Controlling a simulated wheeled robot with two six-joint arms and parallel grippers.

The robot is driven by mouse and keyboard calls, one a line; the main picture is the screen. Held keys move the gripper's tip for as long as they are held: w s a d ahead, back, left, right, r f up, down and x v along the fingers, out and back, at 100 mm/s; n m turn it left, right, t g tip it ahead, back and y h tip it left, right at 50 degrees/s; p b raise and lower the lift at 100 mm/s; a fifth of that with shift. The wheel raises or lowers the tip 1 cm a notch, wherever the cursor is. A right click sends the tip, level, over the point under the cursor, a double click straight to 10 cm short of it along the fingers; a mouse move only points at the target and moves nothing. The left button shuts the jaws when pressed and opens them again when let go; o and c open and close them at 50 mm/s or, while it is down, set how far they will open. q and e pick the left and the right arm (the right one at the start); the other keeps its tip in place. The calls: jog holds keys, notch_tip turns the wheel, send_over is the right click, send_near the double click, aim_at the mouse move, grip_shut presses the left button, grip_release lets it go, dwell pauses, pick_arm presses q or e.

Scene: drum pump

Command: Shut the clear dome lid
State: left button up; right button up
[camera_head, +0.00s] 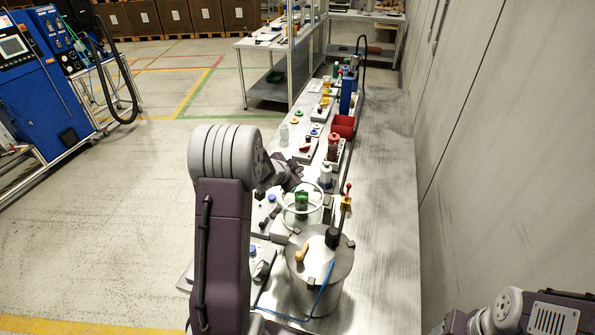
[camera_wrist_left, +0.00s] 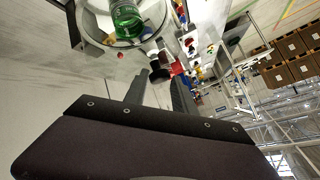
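The clear dome lid (camera_head: 319,191) shows in the head view as a pale, see-through round rim around a green object (camera_head: 301,203), behind the steel drum. In the left wrist view the clear rim (camera_wrist_left: 158,14) curves round the green object (camera_wrist_left: 126,18) at the top. How far the lid is tilted is hard to tell. My left gripper (camera_head: 293,181) is at the far left side of the rim. In the wrist view its two fingers (camera_wrist_left: 159,80) stand apart, with a dark and white piece showing beyond the gap. My right arm is at the bottom right; its gripper is out of view.
A steel drum (camera_head: 312,275) with a wooden handle (camera_head: 302,254) and a blue hose (camera_head: 325,278) stands in front. A red-knobbed lever (camera_head: 347,192) is right of the dome. The bench's right side (camera_head: 385,200) is clear.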

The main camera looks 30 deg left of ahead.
pick_arm(q)
jog(key=v, duration=0.8)
jog(key=shift+s+r, duration=0.2)
jog(key=shift+s, duration=0.05)
pick_arm(e)
jog(key=shift+s+a+r, duration=0.25)
jog(key=shift+s+r, duration=0.05)
pick_arm(q)
jog(key=shift+s, duration=0.1)
pick_arm(e)
jog(key=shift+s, duration=0.1)
